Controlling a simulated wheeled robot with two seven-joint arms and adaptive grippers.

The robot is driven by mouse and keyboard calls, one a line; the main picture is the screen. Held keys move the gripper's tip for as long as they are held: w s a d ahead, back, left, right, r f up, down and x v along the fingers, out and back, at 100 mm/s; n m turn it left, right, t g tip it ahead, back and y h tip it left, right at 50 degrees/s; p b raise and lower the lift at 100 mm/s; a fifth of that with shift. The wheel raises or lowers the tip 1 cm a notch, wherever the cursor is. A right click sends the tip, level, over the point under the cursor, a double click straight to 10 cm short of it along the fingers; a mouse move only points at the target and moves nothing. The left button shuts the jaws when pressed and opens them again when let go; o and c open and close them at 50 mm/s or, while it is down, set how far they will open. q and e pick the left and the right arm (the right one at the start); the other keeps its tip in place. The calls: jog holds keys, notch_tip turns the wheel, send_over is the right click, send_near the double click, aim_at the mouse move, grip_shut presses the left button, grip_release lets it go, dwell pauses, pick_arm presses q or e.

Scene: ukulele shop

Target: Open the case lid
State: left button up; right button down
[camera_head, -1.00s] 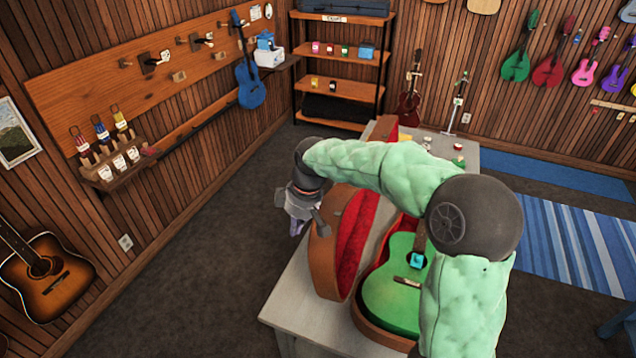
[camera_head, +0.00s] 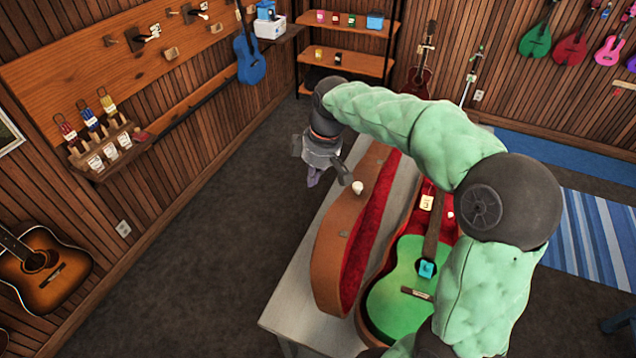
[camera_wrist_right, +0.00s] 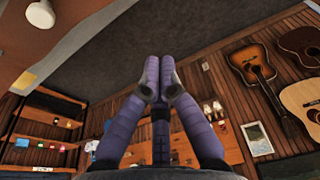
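The brown case (camera_head: 362,325) lies on a grey table with its lid (camera_head: 330,250) swung up and leaning to the left, red lining showing. A green guitar (camera_head: 395,300) lies in the case. My right gripper (camera_head: 314,178) is just left of the lid's far part, pointing down beyond the table edge. In the right wrist view its purple fingers (camera_wrist_right: 158,62) have their tips together with nothing seen between them. A small white knob-like thing (camera_head: 357,187) shows at the lid; it also shows in the wrist view (camera_wrist_right: 40,14). My left gripper is out of view.
The grey table (camera_head: 295,300) has bare room left of the case. Dark floor (camera_head: 200,270) is clear to the left. A wall board with hooks (camera_head: 110,80), a blue guitar (camera_head: 249,58) and shelves (camera_head: 345,60) stand farther back. My right arm covers part of the case.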

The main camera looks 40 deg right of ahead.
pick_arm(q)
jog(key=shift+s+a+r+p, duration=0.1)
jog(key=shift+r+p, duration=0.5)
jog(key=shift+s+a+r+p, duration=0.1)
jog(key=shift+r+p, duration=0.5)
pick_arm(e)
notch_tip(320, 180, down, 8)
jog(key=s, duration=0.2)
jog(key=shift+s+d+f, duration=0.2)
jog(key=shift+d+f, duration=0.05)
